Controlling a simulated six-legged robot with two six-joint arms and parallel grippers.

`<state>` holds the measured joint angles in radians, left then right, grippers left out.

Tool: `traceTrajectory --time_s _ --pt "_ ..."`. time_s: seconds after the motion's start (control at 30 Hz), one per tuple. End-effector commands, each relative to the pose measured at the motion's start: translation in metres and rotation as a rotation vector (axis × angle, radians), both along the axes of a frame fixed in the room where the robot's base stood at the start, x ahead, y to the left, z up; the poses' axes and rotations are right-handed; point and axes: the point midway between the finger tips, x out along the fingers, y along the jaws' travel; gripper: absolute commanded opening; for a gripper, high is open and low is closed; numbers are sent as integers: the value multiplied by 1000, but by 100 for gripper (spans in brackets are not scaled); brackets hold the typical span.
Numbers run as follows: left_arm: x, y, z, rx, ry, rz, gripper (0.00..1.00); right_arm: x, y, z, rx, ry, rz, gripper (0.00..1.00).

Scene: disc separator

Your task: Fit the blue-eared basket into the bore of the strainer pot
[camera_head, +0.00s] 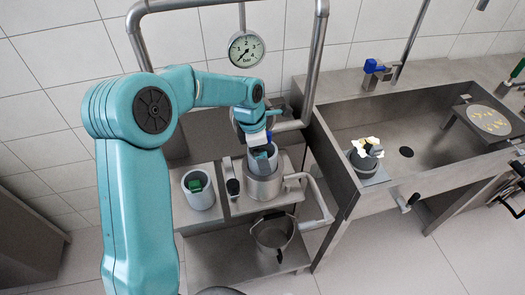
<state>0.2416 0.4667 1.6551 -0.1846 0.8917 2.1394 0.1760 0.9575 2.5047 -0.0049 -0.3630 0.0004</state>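The strainer pot (264,188) is a steel cylinder on the stand in the middle, with a bent pipe at its right. A grey basket (255,167) with a dark blue-green piece at its mouth stands upright at the pot's top. Its lower part is hidden by the pot's rim, and I cannot tell how deep it sits. My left gripper (262,147) points down at the basket's top, with its fingers at the blue ear. It appears shut on it, though the fingertips are small and partly hidden. My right gripper is not in view.
A grey basket with a green piece (201,197) stands left of the pot. A pipe frame (314,70) and pressure gauge (246,49) rise behind.

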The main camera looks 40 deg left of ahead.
Motion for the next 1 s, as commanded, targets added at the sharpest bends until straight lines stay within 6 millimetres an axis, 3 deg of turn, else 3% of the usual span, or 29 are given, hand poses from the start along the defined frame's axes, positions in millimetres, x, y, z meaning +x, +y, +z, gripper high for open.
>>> traceTrajectory --time_s 0.77,0.8,1.0 --pt "0 0 -21 0 1 0 44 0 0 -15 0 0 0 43" --pt "0 0 -21 0 1 0 98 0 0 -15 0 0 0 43" --pt "0 0 -20 1 1 0 100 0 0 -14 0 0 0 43"
